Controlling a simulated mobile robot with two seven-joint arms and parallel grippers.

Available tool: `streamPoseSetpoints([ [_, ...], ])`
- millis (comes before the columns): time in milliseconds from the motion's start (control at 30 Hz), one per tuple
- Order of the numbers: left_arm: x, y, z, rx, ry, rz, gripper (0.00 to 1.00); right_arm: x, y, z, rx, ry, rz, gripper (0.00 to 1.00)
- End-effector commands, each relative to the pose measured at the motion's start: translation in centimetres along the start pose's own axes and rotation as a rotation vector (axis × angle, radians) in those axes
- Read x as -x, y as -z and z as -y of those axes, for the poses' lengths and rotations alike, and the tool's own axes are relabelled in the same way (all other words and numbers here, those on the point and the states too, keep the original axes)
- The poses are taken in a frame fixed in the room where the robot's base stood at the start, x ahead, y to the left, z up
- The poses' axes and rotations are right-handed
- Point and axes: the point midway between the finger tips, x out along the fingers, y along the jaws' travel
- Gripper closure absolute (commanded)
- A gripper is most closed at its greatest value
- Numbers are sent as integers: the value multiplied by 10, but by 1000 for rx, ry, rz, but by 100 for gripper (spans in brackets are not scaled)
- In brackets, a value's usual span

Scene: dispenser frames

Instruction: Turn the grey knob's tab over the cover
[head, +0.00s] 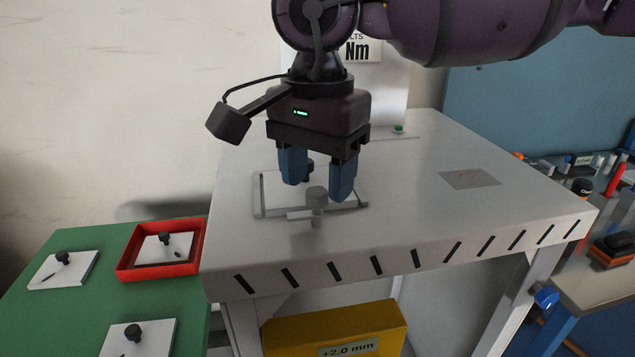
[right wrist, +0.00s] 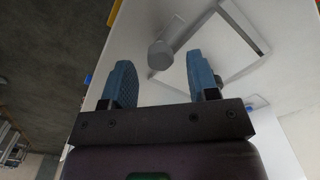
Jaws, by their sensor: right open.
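The grey knob (head: 317,196) stands at the front edge of a grey-rimmed frame (head: 257,196) on the white table. A pale bar, perhaps its tab (head: 298,214), lies beside it to the left. A white cover plate (head: 276,188) lies inside the frame, with a black knob (head: 308,169) partly hidden behind my finger. My right gripper (head: 318,191) is open and empty, pointing down above the frame. In the right wrist view the grey knob (right wrist: 160,55) shows between and beyond the spread blue fingers (right wrist: 158,64); contact is not visible. My left gripper is not in view.
At the left, a green table (head: 185,300) holds white plates with black knobs, one in a red tray (head: 125,268). A yellow bin (head: 290,340) is below the white table's front edge. A grey square (head: 469,179) marks the otherwise clear right side. A sign panel stands behind.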

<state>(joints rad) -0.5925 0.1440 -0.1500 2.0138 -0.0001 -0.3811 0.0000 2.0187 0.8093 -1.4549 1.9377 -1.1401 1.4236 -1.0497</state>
Motion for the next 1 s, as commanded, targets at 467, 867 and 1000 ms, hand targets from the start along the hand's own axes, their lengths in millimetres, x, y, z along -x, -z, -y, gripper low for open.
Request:
streamPoseSetpoints([
  [467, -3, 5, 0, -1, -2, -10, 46, -15, 0, 0, -1, 0, 1, 46],
  [867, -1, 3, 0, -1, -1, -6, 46, -15, 0, 0, -1, 0, 1, 95],
  [1000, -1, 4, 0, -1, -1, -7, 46, -14, 0, 0, -11, 1, 1, 95],
])
